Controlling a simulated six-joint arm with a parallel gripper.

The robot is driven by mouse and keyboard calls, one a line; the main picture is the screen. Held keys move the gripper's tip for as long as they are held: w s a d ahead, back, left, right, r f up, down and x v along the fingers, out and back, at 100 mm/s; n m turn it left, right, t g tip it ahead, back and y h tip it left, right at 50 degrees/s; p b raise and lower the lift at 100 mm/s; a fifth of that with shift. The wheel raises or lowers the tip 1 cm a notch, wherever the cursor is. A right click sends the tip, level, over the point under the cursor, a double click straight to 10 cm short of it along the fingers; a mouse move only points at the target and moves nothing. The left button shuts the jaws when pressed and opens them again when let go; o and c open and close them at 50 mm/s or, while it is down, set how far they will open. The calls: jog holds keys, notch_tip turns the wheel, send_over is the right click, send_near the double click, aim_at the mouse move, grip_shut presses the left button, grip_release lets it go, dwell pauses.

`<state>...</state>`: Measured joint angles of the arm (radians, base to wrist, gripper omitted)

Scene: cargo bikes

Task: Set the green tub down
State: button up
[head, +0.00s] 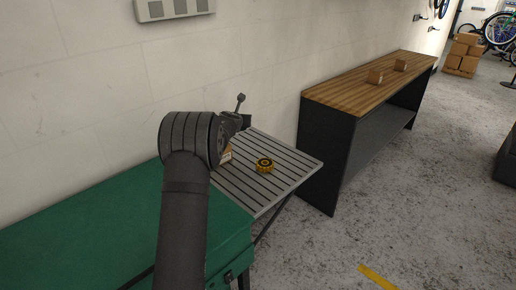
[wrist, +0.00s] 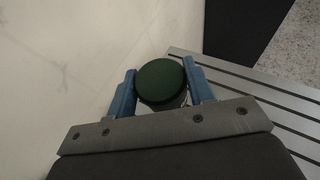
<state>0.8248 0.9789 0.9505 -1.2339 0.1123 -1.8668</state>
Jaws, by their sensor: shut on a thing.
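The green tub (wrist: 161,82) shows its round dark green top in the wrist view. It sits between the two blue fingers of my gripper (wrist: 159,70), which is shut on it. Its lower part is mostly hidden by the gripper body. The tub is beside the near end of the grey slatted table (wrist: 275,99), against the pale wall in the picture. I cannot tell whether it touches anything below. In the head view my arm hides the tub and my fingers; the slatted table (head: 292,160) shows to the right of my wrist.
A yellow-and-black round object (head: 265,165) sits on the slatted table. A small orange-and-white item (head: 226,154) is partly hidden behind my wrist. A green chest (head: 80,235) stands at front left. A wood-topped bench (head: 340,94) with small boxes is beyond. The slatted table's right part is clear.

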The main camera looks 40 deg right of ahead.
jog(key=shift+m+g+h, duration=0.3)
jog(key=shift+m+g, duration=0.1)
jog(key=shift+m, duration=0.1)
jog(key=shift+s+d+f, duration=0.75)
jog(key=shift+d+f, duration=0.2)
jog(key=shift+s+d+f, duration=0.75)
jog(key=shift+d+f, duration=0.15)
jog(key=shift+f, duration=0.05)
jog(key=shift+s+d+f, duration=0.75)
jog(key=shift+d+f, duration=0.2)
jog(key=shift+f, duration=0.1)
jog(key=shift+f, duration=1.8)
jog(key=shift+f, duration=0.1)
jog(key=o, duration=1.1)
jog(key=v, duration=1.2)
